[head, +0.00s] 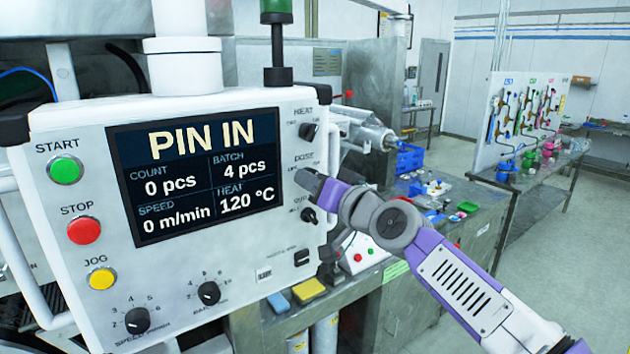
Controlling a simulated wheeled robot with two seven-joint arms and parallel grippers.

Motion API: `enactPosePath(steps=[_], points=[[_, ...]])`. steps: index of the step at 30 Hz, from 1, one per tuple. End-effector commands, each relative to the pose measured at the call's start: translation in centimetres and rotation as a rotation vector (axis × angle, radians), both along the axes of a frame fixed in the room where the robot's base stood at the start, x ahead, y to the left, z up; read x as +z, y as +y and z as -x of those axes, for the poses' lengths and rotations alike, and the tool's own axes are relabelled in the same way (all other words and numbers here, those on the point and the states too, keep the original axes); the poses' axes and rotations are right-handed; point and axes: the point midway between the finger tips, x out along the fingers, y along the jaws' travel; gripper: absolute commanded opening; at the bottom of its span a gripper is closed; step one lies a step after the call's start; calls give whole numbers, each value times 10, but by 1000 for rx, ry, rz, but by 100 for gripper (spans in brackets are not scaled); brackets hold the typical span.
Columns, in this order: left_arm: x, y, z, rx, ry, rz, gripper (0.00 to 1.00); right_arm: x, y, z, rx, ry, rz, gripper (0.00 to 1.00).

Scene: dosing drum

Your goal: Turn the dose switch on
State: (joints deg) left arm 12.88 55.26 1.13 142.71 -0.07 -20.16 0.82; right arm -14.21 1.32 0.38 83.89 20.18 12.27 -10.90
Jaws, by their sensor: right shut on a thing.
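The control panel (70,130) fills the left of the head view. Its DOSE label (304,157) is near the panel's right edge, below the heat switch (309,131). My right gripper (303,178) comes in from the right and its tip is at the panel just under this label. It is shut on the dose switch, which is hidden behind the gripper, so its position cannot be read. The panel screen (195,175) reads PIN IN, 0 pcs, 4 pcs, 0 m/min and 120 °C. My left gripper is not in view.
Another knob (308,215) sits close below my right gripper. Green start (65,169), red stop (84,230) and yellow jog (101,278) buttons line the panel's left side. Dials sit along its bottom. A cluttered workbench (480,210) stands behind my right arm.

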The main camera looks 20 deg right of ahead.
Motion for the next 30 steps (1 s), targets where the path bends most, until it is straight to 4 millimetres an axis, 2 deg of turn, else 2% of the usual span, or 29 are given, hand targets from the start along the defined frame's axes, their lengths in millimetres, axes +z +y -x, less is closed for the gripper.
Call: enactPosePath(steps=[18,19,23,30], points=[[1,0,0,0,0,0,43,0,0,0,0,16,-45,3],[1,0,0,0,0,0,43,0,0,0,0,16,-44,35],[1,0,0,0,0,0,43,0,0,0,0,16,-44,55],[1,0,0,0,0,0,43,0,0,0,0,15,-42,57]])
